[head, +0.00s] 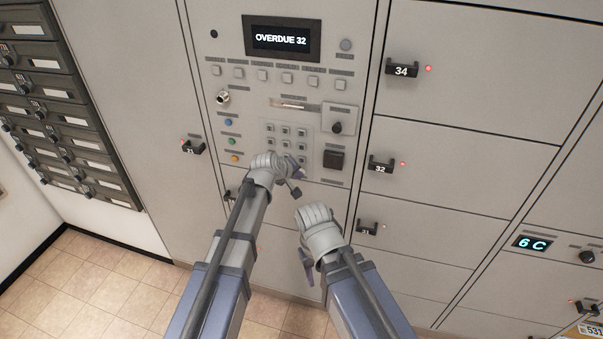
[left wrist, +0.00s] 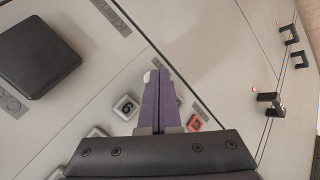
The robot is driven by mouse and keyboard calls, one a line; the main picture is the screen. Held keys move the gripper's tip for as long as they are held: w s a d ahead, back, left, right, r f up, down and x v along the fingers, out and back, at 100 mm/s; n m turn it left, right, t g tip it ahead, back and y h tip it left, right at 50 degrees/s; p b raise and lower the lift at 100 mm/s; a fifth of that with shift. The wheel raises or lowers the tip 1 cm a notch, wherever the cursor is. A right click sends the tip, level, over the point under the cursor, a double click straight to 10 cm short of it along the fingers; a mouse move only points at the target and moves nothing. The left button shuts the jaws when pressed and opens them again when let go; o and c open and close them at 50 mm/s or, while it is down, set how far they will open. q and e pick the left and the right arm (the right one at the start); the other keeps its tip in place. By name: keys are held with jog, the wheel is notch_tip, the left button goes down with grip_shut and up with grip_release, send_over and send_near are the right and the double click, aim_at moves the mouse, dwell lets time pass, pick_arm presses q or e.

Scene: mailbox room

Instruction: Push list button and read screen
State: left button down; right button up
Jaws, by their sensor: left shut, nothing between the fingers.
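The screen (head: 281,38) at the top of the grey control panel reads "OVERDUE 32" in white letters. Below it runs a row of small square buttons (head: 263,75) with labels too small to read, so I cannot tell which is the list button. My left gripper (head: 295,187) is at the lower edge of the keypad (head: 285,130), partly covering it. In the left wrist view its purple fingers (left wrist: 160,78) are shut together and empty, in front of a key marked 6 (left wrist: 125,107) and a red key (left wrist: 193,122). My right gripper (head: 306,262) hangs lower; its opening is unclear.
Lockers with black handles stand to the right, including number 34 (head: 402,70) and number 32 (head: 381,165), with red lights. A black square (head: 333,159) sits right of the keypad. Dark mailboxes (head: 70,120) line the left wall. Tiled floor (head: 90,285) is clear at lower left.

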dwell(0.4)
pick_arm(q)
jog(key=shift+s+a, duration=0.25)
jog(key=shift+s, duration=0.5)
jog(key=s, duration=0.1)
jog(key=s+a, duration=0.1)
jog(key=s, duration=0.2)
jog(key=shift+s+a, duration=0.3)
jog(key=shift+s, duration=0.05)
dwell(0.8)
jog(key=s+a+f+m+g+y, duration=0.2)
jog(key=s+f+m+g+y, duration=0.1)
jog(key=s, duration=0.9)
jog(key=s+a+f+m+g+y, duration=0.2)
jog(key=s+m+g, duration=0.3)
jog(key=s, duration=0.8)
jog(key=shift+a+f+m+y, duration=0.45)
jog(key=shift+f+m, duration=0.25)
jog(key=shift+m, duration=0.4)
